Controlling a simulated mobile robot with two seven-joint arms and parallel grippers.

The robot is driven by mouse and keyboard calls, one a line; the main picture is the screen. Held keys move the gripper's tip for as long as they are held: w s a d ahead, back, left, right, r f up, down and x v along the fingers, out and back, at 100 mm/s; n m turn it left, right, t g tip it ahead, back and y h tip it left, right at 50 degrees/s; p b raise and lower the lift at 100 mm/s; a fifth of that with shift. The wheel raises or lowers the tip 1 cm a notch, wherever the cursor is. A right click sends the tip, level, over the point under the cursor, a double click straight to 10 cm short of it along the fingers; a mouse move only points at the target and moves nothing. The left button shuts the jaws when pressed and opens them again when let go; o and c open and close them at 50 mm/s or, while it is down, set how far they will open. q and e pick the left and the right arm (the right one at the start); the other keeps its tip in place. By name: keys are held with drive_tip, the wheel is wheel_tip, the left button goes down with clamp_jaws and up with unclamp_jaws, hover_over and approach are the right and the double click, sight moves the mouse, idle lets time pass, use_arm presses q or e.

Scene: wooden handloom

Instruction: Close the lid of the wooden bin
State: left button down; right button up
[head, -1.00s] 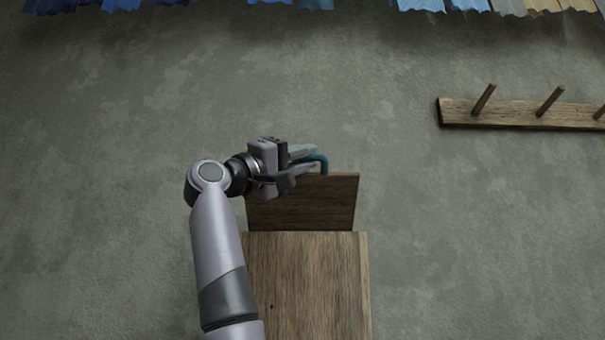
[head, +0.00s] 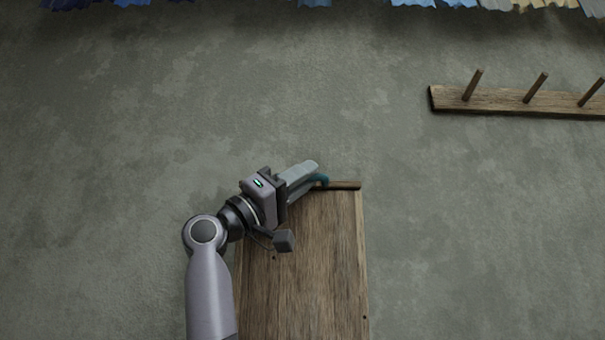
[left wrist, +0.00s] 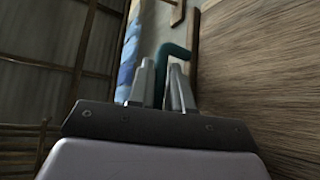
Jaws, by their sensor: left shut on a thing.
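The wooden bin (head: 320,265) shows as a tall brown wooden face at the lower middle of the head view. Its lid (head: 346,185) appears nearly edge-on, as a thin strip along the top of that face. My left gripper (head: 314,174) is at the lid's left part, shut on the teal handle (head: 323,181). In the left wrist view the teal handle (left wrist: 173,51) stands between the two fingers. The gripper and forearm hide the left part of the lid and the bin's left side. My right gripper is in neither view.
A wooden peg rail (head: 515,102) is fixed on the grey wall (head: 110,150) at the upper right. Blue and tan cloths (head: 420,3) hang along the top edge. In the left wrist view, a wood-grained surface (left wrist: 262,65) lies close on the right.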

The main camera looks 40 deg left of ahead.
use_arm(q)
drive_tip(key=shift+w+f, duration=0.1)
drive_tip(key=shift+f, duration=0.2)
drive_tip(key=c, duration=1.4)
unclamp_jaws()
drive_tip(key=v, duration=0.7)
